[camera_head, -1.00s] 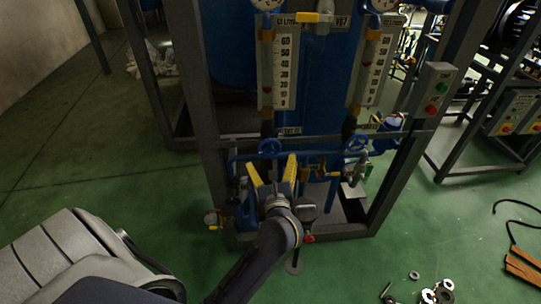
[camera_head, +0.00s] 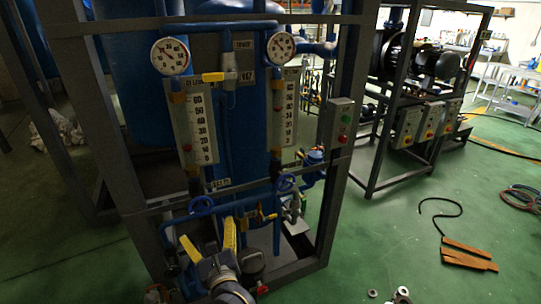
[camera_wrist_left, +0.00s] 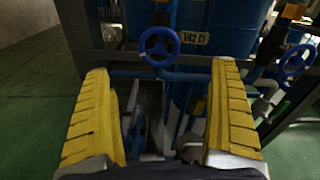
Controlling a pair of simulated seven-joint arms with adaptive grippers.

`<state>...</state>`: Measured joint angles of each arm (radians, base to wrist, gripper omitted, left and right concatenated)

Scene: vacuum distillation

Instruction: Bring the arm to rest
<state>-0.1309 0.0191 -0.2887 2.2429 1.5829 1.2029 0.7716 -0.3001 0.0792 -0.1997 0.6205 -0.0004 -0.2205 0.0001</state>
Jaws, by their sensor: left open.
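My left gripper (camera_head: 210,243) shows at the bottom of the head view, its two yellow fingers apart and pointing up toward the piping of the frame. In the left wrist view the yellow fingers (camera_wrist_left: 158,115) stand wide apart with nothing held between them. A blue handwheel valve (camera_wrist_left: 160,46) lies beyond the fingertips, apart from them. In the head view, blue handwheels sit on the pipes above the gripper, one at the left (camera_head: 201,206) and one at the right (camera_head: 285,183). My right gripper is not in view.
A dark metal frame (camera_head: 125,190) holds the blue tank (camera_head: 205,110), two gauges and two flow scales. A control box (camera_head: 340,122) is on its right post. Brown strips (camera_head: 468,256) and a black cable lie on the green floor at the right.

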